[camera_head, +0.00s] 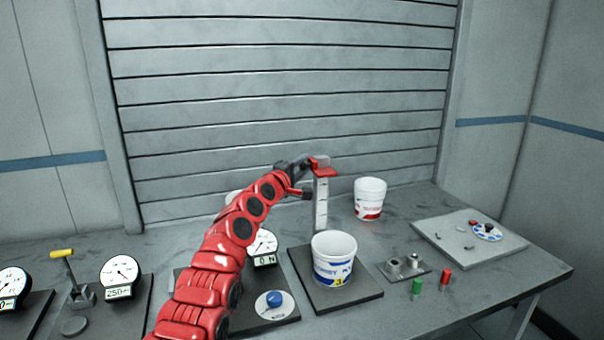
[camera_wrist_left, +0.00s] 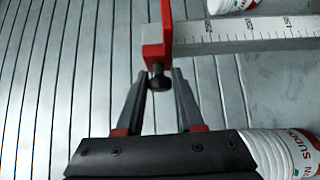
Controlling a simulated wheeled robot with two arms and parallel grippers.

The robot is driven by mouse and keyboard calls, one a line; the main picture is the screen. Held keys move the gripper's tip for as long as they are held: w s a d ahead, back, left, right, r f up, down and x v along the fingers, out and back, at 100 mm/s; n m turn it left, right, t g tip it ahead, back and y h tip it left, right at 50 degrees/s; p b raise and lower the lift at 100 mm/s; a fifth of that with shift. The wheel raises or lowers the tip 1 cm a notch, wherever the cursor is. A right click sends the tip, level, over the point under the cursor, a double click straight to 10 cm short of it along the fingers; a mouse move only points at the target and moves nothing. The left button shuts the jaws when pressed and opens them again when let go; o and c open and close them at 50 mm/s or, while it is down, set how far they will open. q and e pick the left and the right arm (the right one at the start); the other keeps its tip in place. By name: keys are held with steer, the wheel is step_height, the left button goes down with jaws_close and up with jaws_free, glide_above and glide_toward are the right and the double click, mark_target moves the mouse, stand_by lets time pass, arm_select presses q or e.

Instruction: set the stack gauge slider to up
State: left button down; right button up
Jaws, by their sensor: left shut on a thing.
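The stack gauge is an upright pale scale post (camera_head: 321,207) standing on the table behind the white tub. Its red slider (camera_head: 322,168) sits at the top of the post in the head view. In the left wrist view the red slider (camera_wrist_left: 157,40) lies at the end of the scale (camera_wrist_left: 245,33), with a dark knob (camera_wrist_left: 157,80) sticking out of it. My left gripper (camera_head: 303,170) is at the slider's left side. In the wrist view its fingers (camera_wrist_left: 159,86) are shut on the knob. My right gripper is not in view.
A white tub (camera_head: 334,250) stands on a dark base (camera_head: 360,294) in front of the post; another tub (camera_head: 370,190) stands behind right. Dial gauges (camera_head: 120,271) and a yellow-handled tool (camera_head: 62,254) are at left. A grey board (camera_head: 455,240) lies at right.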

arm_select(q)
steer(key=shift+r, duration=0.45)
steer(key=c, duration=0.6)
jaws_free()
steer(key=shift+f, duration=0.1)
steer(key=shift+s+a+f, duration=0.15)
steer(key=shift+s+f, duration=0.05)
steer(key=shift+s, duration=0.2)
steer(key=b+v, duration=0.1)
steer(key=v, duration=0.7)
steer(key=b+v, duration=0.2)
steer(key=v, duration=0.6)
steer(key=shift+s+a+r, duration=0.15)
steer(key=shift+s+r, duration=0.1)
steer(key=shift+f, duration=0.1)
